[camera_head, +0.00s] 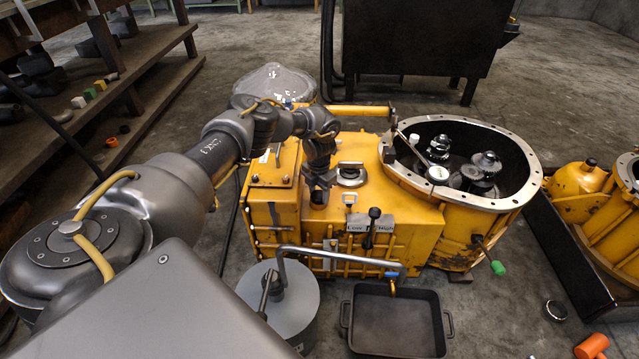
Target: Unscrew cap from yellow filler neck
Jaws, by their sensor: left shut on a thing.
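The yellow transmission housing (395,215) stands on the floor in the middle. My left gripper (319,190) points down at the left part of its top face. It is shut on a small dark piece, seemingly the cap, which the fingers mostly hide. The filler neck under the fingers is hidden too, and I cannot tell whether the cap still touches it. My right gripper is not in view.
A round open bell housing (520,200) with gears and shafts is at the right. A black drain pan (395,340) and grey drum (300,300) with a bent pipe stand in front. An orange mallet (592,346) lies at lower right. Shelves (150,55) are at the left.

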